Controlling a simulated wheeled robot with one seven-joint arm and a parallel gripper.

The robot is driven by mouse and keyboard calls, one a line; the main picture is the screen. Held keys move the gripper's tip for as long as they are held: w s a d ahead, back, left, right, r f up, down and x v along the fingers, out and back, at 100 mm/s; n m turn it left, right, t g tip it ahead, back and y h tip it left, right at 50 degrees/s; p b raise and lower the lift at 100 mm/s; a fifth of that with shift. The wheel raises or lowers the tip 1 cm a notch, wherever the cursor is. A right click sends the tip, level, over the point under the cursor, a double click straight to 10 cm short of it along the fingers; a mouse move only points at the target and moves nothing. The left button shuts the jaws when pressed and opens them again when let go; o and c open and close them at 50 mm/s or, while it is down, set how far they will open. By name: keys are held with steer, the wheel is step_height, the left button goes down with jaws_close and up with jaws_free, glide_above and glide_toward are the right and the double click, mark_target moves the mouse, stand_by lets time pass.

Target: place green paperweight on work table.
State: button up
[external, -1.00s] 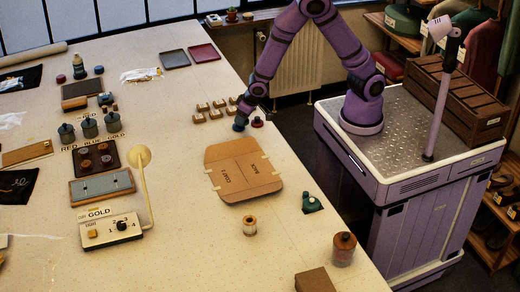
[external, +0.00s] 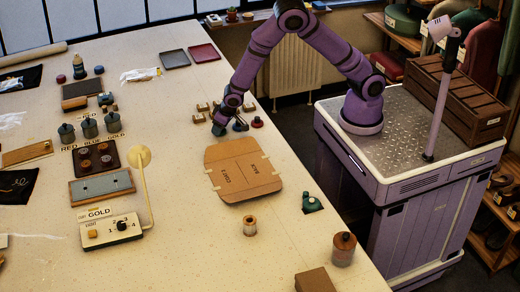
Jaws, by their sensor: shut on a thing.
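My gripper (external: 219,126) is low over the far right part of the white work table (external: 180,225), behind the tan board. It is shut on a small dark bluish-green thing (external: 218,131), which I take for the green paperweight. The fingers hide most of it, and I cannot tell whether it touches the table. A small blue knobbed piece (external: 240,125) stands just right of the gripper, with a similar red one (external: 257,122) beside it.
The tan board (external: 240,170) lies just in front of the gripper. Several small beige blocks (external: 198,118) stand behind it, partly hidden by my arm. A green object (external: 312,202) sits near the right edge. Bare table lies left of the gripper.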

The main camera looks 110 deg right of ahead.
steer(key=o, duration=1.1)
steer(key=shift+c, duration=0.2)
steer(key=s+a+r+n+y, duration=0.1)
steer(key=s+a+r, duration=0.2)
steer(key=r, duration=0.4)
steer(key=s+a+r+y, duration=0.1)
steer(key=s+a+r, duration=0.2)
steer(key=r, duration=0.5)
steer(key=s+a+r+n, duration=0.1)
steer(key=s+a+r, duration=0.2)
steer(key=r, duration=0.4)
steer(key=s+a+r+n, duration=0.2)
steer(key=s+a+r, duration=0.1)
steer(key=s, duration=0.5)
steer(key=s+a+r+n+t, duration=0.1)
steer(key=s+a+r+n, duration=0.1)
steer(key=s+r, duration=0.4)
steer(key=s+a+r+n+t+y, duration=0.1)
steer(key=s+a+r+n, duration=0.2)
steer(key=s, duration=0.9)
step_height(320, 180, up, 2)
steer(key=shift+a+r, duration=0.1)
steer(key=shift+a, duration=0.5)
